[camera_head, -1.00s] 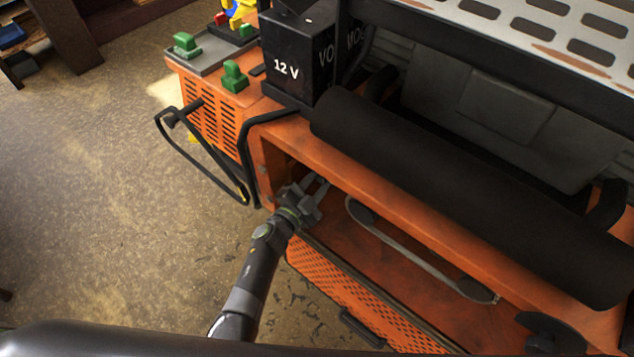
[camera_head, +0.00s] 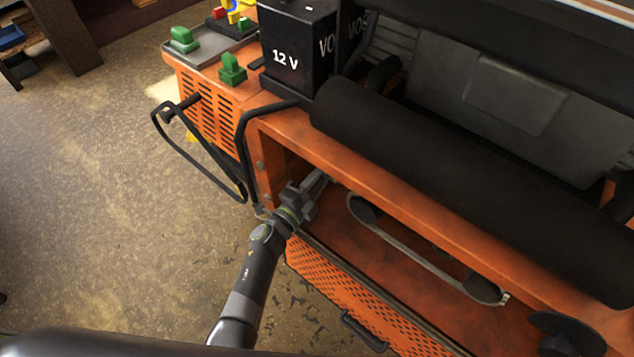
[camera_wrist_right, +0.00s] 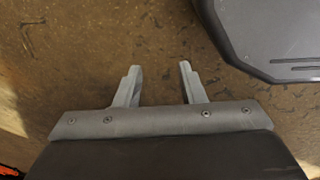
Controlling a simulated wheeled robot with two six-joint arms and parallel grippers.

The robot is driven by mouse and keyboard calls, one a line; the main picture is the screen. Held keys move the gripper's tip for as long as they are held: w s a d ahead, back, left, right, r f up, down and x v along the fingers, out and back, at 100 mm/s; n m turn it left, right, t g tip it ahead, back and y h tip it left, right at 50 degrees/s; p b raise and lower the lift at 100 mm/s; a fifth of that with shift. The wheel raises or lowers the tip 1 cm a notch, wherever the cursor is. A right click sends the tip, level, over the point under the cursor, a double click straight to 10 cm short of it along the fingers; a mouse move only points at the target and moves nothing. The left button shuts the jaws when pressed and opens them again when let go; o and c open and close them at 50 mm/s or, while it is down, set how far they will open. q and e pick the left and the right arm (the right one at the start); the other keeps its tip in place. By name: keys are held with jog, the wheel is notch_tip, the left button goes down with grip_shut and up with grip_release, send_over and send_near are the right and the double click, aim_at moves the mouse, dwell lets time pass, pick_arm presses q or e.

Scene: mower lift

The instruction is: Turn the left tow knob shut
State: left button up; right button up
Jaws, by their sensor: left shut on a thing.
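My left gripper (camera_head: 318,181) reaches into the left end of the orange mower's open front bay. Its fingers are close together, shut on the left tow knob, which is mostly hidden by the fingers and the shaded bay wall. A dark knob-like part (camera_head: 566,334) shows at the bay's right end. My right gripper (camera_wrist_right: 157,70) is open and empty above the brown floor in the right wrist view.
A black roller (camera_head: 470,185) lies above the bay, with a belt on two pulleys (camera_head: 425,250) below. A black 12 V battery (camera_head: 298,45) and green clamps (camera_head: 232,70) stand at the left. A black bent handle (camera_head: 200,160) juts out left. Floor is free at left.

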dwell(0.3)
pick_arm(q)
jog(key=shift+f, duration=0.1)
jog(key=o, duration=1)
